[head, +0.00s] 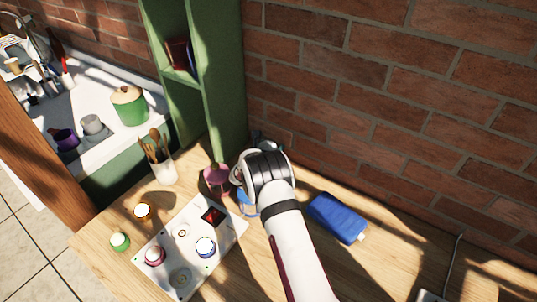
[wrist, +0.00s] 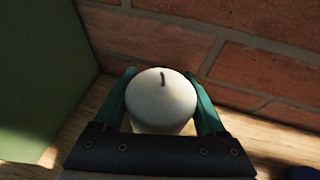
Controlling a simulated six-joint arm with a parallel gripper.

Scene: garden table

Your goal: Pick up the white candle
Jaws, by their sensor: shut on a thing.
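The white candle (wrist: 160,98) is in the middle of the wrist view, with a dark wick on its pale top. My gripper (wrist: 162,100) has a teal finger on each side of it and is shut on the candle. The candle looks upright, close to the brick wall and the green shelf side. Whether its base touches the wooden table is hidden. In the head view my arm and wrist (head: 265,170) cover the candle and the fingers.
A purple cup (head: 217,179) stands left of my wrist. A white panel (head: 226,232) with several small jars lies in front. The brick wall (head: 400,90) and green shelf (head: 222,90) are close behind.

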